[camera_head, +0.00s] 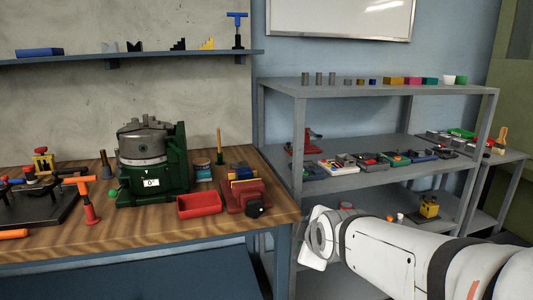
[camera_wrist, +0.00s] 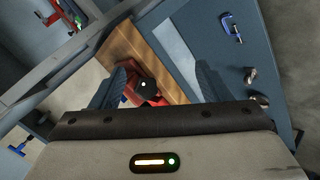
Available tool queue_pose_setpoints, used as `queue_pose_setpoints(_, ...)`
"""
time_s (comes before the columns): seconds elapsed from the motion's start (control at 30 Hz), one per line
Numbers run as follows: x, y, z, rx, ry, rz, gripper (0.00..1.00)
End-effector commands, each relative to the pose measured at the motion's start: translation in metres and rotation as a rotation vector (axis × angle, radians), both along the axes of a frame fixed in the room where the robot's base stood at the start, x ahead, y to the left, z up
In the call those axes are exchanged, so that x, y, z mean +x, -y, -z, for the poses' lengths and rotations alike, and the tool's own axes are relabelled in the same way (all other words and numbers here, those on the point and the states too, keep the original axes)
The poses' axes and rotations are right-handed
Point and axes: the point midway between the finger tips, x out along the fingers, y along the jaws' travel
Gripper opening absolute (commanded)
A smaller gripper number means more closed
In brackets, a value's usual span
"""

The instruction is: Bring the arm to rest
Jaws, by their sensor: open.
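My gripper (camera_wrist: 158,88) shows in the wrist view with its two dark fingers spread wide apart and nothing between them. Beyond the fingers, a red vise with a black knob (camera_wrist: 143,85) is seen on the wooden bench top (camera_wrist: 125,42). In the head view my white arm (camera_head: 400,255) reaches in from the lower right, in front of the grey shelf unit. The gripper's fingers are not visible in the head view.
The wooden bench (camera_head: 140,235) holds a green machine (camera_head: 152,165), a red tray (camera_head: 199,205) and the red vise (camera_head: 245,193). The grey shelf unit (camera_head: 365,88) carries several small parts close behind my arm. A blue clamp (camera_wrist: 231,27) hangs on the blue panel.

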Motion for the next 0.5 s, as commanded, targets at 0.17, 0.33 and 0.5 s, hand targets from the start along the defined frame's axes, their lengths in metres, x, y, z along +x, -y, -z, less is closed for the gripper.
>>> queue_pose_setpoints(0.17, -0.054, 0.029, -0.036, 0.234, -0.255, 0.326, 0.7)
queue_pose_setpoints(0.33, -0.11, 0.049, -0.056, 0.409, -0.464, 0.68, 0.7)
queue_pose_setpoints(0.5, -0.153, 0.061, -0.069, 0.508, -0.589, 0.969, 0.7)
